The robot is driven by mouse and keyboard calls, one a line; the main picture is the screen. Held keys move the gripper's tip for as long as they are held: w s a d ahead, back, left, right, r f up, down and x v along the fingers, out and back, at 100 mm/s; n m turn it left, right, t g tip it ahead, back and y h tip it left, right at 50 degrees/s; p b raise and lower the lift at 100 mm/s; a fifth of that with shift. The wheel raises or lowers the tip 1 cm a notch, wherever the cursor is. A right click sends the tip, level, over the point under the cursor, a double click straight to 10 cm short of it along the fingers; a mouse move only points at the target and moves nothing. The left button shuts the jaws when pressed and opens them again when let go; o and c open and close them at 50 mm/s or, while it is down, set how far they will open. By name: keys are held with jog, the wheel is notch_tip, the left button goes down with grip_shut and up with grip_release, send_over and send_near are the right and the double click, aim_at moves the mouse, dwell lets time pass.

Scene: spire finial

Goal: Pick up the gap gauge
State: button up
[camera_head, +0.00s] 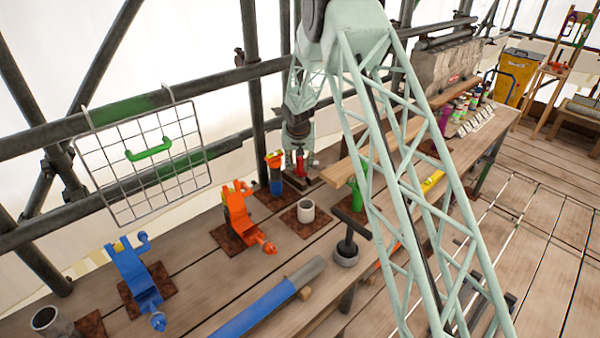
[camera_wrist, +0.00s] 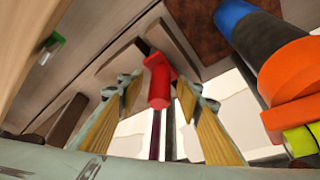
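A small red tool (camera_wrist: 158,80) with a thin dark lower part is in the wrist view; I take it to be the gap gauge. It also shows as a red upright shape in the head view (camera_head: 300,166), near the back edge of the bench. My gripper (camera_wrist: 157,98) is at it, with one finger on either side. The fingers stand apart, with gaps seeming to show beside the red part, so I see no firm hold. The gauge's lower end is partly hidden.
A blue, black and orange tool (camera_head: 275,172) stands close to the left of my gripper. An orange clamp-like tool (camera_head: 238,213), a white cup (camera_head: 306,211) and a green item (camera_head: 358,188) stand on the bench nearby. A wire rack (camera_head: 145,165) hangs on the scaffold tubes.

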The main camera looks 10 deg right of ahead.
jog(key=c, duration=1)
jog(key=shift+o, duration=0.2)
jog(key=shift+r, duration=0.1)
notch_tip(320, 180, up, 12)
jog(key=shift+f, duration=0.15)
jog(key=s+a+b, duration=0.1)
jog(key=s+a, duration=0.1)
jog(key=s, duration=0.6)
jog(key=s+a+b, duration=0.1)
jog(key=s+a, duration=0.1)
jog(key=s, duration=0.7)
jog(key=shift+s+a+b, duration=0.2)
jog(key=shift+a+b, duration=0.1)
jog(key=shift+b, duration=0.1)
